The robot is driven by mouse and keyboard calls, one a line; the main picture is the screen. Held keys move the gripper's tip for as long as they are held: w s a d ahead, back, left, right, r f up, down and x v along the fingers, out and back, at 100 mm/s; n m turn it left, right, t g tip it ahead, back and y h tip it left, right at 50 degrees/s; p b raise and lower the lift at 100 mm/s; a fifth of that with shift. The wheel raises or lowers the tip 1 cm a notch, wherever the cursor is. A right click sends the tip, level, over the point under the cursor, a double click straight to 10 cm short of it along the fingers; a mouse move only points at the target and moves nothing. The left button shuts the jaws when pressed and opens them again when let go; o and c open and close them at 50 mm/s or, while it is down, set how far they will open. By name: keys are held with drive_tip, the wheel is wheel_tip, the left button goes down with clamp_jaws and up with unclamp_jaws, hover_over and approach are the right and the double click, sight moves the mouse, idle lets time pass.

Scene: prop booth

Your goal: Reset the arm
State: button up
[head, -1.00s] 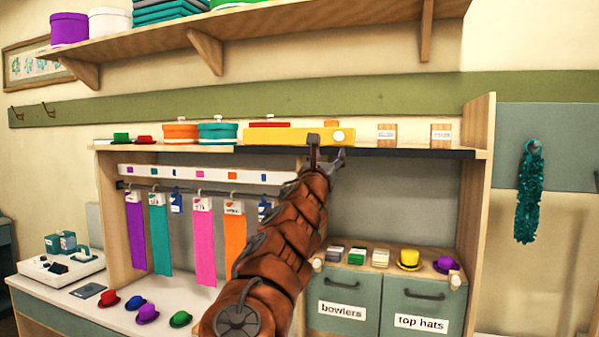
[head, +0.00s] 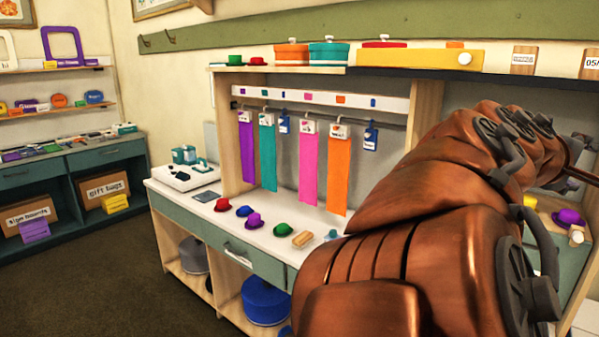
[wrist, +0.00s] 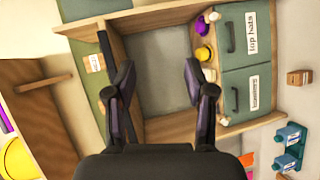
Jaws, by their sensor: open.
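My copper-coloured arm (head: 420,230) fills the lower right of the head view, bent and close to the camera. My gripper itself cannot be made out there. In the wrist view my gripper (wrist: 160,92) is open, its two dark fingers wide apart with nothing between them. Beyond the fingers is the grey back panel (wrist: 158,65) of the booth, seen sideways. The labelled top hats drawer (wrist: 238,35) and bowlers drawer (wrist: 248,92) are to the right of the fingers.
Coloured ribbons (head: 267,155) hang from a rail over the white counter (head: 222,200), which holds small hats such as a red one (head: 222,205). A yellow box (head: 415,58) sits on the ledge above. A shelf unit (head: 100,155) stands at left, with open floor (head: 120,265) before it.

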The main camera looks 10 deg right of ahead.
drive_tip(key=s+a+f+m+y, duration=0.1)
drive_tip(key=s+a+f+y, duration=0.2)
drive_tip(key=f, duration=0.5)
drive_tip(key=a+f+m+g+y, duration=0.1)
drive_tip(key=a+f+y, duration=0.25)
drive_tip(key=f, duration=0.35)
drive_tip(key=s+a+f+m+y, duration=0.1)
drive_tip(key=s+a+f+y, duration=0.1)
drive_tip(key=a+f, duration=0.45)
drive_tip(key=s+a+f+g+y, duration=0.2)
drive_tip(key=s+a+f+y, duration=0.1)
drive_tip(key=s+a+f, duration=0.3)
drive_tip(key=s+a+f+g+y, duration=0.3)
drive_tip(key=s+a+f, duration=0.3)
drive_tip(key=a, duration=0.5)
wheel_tip(320, 180, down, 3)
drive_tip(key=shift+s+r+n, duration=0.15)
drive_tip(key=shift+n, duration=0.25)
drive_tip(key=shift+d+y, duration=0.2)
drive_tip(key=shift+y, duration=0.05)
